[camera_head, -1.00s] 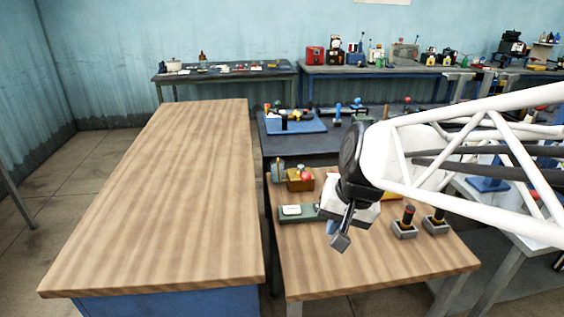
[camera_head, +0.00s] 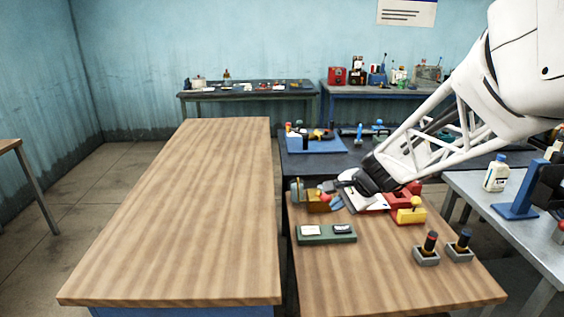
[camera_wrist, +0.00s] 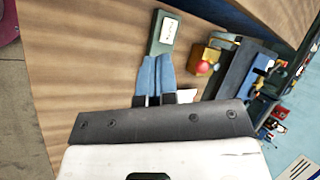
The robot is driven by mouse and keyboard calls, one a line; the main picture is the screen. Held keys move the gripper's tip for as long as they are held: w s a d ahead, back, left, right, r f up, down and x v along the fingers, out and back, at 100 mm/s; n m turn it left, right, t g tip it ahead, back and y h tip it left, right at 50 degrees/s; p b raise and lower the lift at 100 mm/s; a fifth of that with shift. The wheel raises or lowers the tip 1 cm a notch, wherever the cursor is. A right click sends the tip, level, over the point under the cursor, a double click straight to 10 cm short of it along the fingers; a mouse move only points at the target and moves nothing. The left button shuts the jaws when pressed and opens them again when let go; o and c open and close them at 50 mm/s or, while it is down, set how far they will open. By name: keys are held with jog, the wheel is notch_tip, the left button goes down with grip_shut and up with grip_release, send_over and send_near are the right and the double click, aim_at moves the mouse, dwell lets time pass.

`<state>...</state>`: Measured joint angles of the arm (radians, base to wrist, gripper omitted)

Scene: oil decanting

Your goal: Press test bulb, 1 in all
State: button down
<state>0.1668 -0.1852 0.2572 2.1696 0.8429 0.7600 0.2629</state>
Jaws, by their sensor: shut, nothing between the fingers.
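A small brass-yellow box (camera_head: 316,203) with a round red bulb stands at the back left of the small wooden table. I cannot tell for sure that this is the test bulb. In the wrist view the red bulb (camera_wrist: 203,67) shows to the right of my fingers, with the yellow box (camera_wrist: 211,53) behind it. My gripper (camera_head: 334,202) is shut and empty, close to the right side of the box in the head view. Its blue fingers (camera_wrist: 156,62) lie together in the wrist view.
A red and yellow device (camera_head: 408,212) stands to the right, with two grey-based joysticks (camera_head: 428,250) nearer. A large wooden table (camera_head: 170,220) on the left is bare.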

aim_at(342, 229)
jog(key=w+d+f+m+t, duration=0.1)
jog(key=w+d+f+m, duration=0.2)
jog(key=w, duration=0.4)
jog(key=w+d+f+m+t, duration=0.1)
jog(key=w+d+f+m, duration=0.2)
jog(key=w, duration=0.4)
jog(key=shift+d+f+m+y, duration=0.3)
jog(key=shift+f+m, duration=0.3)
jog(key=shift+f, duration=0.35)
jog(key=shift+f, duration=0.15)
jog(key=shift+t, duration=0.3)
jog(key=shift+f, duration=4.25)
jog(key=shift+f, duration=0.8)
jog(key=shift+r, duration=0.8)
jog(key=shift+r, duration=0.15)
